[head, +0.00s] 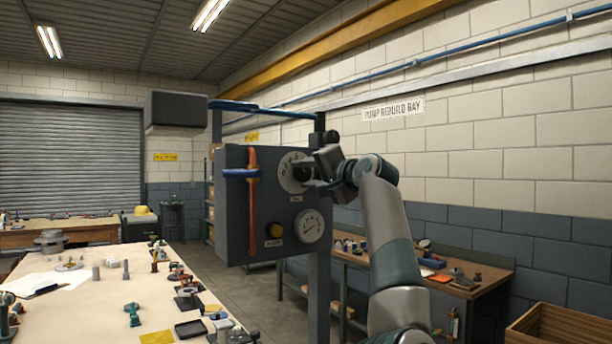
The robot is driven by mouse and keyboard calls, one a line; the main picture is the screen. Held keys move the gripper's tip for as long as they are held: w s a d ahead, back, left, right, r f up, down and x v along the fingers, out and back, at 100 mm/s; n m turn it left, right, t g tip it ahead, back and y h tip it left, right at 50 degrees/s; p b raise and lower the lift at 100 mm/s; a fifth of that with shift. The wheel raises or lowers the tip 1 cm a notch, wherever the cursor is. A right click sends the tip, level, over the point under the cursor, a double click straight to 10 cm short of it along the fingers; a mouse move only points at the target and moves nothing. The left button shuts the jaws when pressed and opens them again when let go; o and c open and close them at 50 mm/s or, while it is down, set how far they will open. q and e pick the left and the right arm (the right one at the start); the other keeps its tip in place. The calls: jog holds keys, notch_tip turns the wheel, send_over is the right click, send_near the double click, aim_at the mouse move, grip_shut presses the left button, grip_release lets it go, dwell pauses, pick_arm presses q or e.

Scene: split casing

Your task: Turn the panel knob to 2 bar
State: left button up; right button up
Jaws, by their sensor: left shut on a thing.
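The grey control panel (232,230) stands upright on a post in the middle of the view. A round white dial plate (286,176) sits on its upper part, with the dark knob (299,173) at its centre. My left gripper (308,173) is at the dial, shut on the knob, and covers the right part of the dial. The knob's pointer and most of the scale marks are hidden or too small to read. A white gauge (310,226) sits below; its needle reading is too small to tell. My right gripper is not in view.
A long table (110,306) with several parts stands at the left. A workbench (480,284) and wooden crate (560,325) stand at the right.

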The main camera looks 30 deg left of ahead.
pick_arm(q)
jog(key=shift+f, duration=0.2)
dwell(0.3)
jog(key=o, duration=1)
jog(key=shift+r, duration=0.1)
jog(key=shift+d, duration=0.15)
jog(key=shift+s+d+b, duration=0.2)
jog(key=shift+d+b, duration=0.2)
jog(key=shift+d, duration=0.05)
jog(key=b+v, duration=0.6)
jog(key=v, duration=1)
jog(key=shift+s, duration=0.1)
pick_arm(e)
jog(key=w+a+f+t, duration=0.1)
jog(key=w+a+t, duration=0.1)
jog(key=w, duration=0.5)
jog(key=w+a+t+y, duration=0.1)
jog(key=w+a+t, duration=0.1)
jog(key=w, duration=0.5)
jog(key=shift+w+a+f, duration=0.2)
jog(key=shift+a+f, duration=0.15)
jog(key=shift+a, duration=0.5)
